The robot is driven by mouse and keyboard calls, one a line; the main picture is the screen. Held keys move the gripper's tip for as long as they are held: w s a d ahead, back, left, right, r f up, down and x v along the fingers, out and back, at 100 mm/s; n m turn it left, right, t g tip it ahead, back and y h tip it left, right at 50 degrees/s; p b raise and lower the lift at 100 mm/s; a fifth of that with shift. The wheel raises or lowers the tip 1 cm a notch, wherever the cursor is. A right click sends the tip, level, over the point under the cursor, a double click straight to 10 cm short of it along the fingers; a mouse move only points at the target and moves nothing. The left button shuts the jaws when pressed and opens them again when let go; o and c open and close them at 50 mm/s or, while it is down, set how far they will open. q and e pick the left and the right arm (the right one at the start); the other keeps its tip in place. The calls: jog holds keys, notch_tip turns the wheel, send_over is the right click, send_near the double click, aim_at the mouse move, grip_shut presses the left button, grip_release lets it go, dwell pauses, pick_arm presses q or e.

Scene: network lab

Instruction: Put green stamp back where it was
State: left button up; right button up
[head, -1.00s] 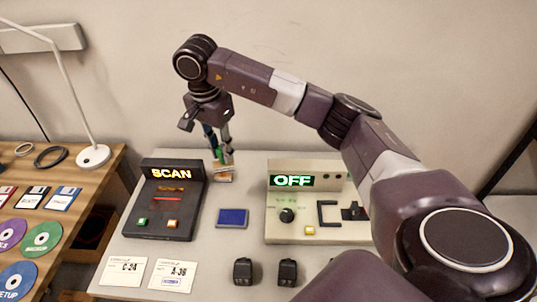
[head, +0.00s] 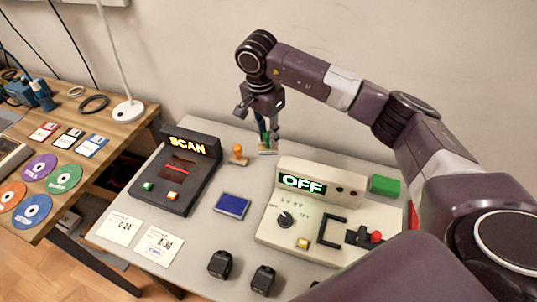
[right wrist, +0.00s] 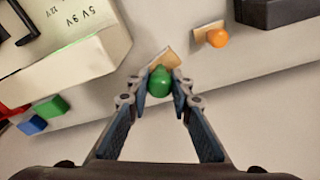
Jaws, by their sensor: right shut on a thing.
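The green stamp (right wrist: 159,82) has a rounded green handle and a tan base, and stands roughly upright. My right gripper (right wrist: 161,88) is shut on its handle, one finger on each side. In the head view my right gripper (head: 266,134) points down at the table's back edge, between the SCAN unit and the OFF unit. The stamp's tan base (head: 267,149) is at or just above the tabletop; I cannot tell if it touches. An orange stamp (head: 238,152) stands just left of it, apart; it also shows in the right wrist view (right wrist: 217,37). My left gripper is not in view.
The black SCAN unit (head: 176,171) is to the left and the beige OFF unit (head: 300,212) to the right. A blue pad (head: 232,206) lies between them. A green block (head: 385,186) is right of the OFF unit.

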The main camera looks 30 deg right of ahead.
aim_at(268, 143)
notch_tip(268, 143, down, 3)
jog(key=shift+f, duration=0.75)
jog(key=shift+f+p, duration=0.3)
jog(key=shift+f, duration=0.05)
notch_tip(268, 143, down, 3)
jog(key=shift+f+p, duration=0.2)
jog(key=shift+p, duration=0.1)
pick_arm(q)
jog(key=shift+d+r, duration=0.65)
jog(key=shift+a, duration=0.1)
pick_arm(e)
jog(key=shift+f+b, duration=0.2)
jog(key=shift+b, duration=0.1)
jog(key=o, duration=0.9)
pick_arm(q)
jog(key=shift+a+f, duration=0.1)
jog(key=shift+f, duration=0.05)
